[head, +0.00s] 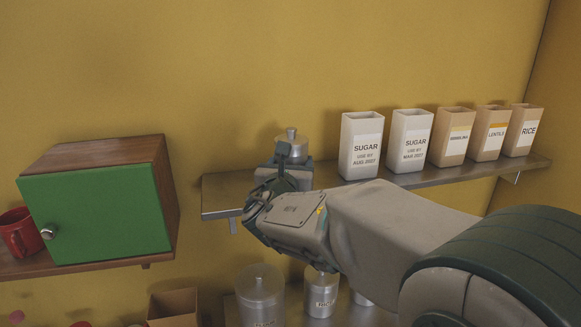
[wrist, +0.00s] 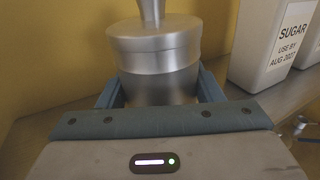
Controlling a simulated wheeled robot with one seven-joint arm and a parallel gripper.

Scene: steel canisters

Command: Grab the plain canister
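A steel canister with a knobbed lid (head: 291,143) stands upright at the left part of the upper shelf. No label shows on the part of it I can see; its lower front is hidden by my gripper (head: 284,176). In the wrist view the canister (wrist: 155,60) is between the two blue fingers of my gripper (wrist: 160,92), one on each side of its body. The fingers look close to its sides, but I cannot tell whether they press on it.
White sugar boxes (head: 361,146) and several tan boxes stand to the right on the metal shelf (head: 222,199). A green-doored cabinet (head: 98,210) and red mug (head: 20,233) are left. Below are more steel canisters (head: 260,290), at least one labelled, and an open box (head: 173,306).

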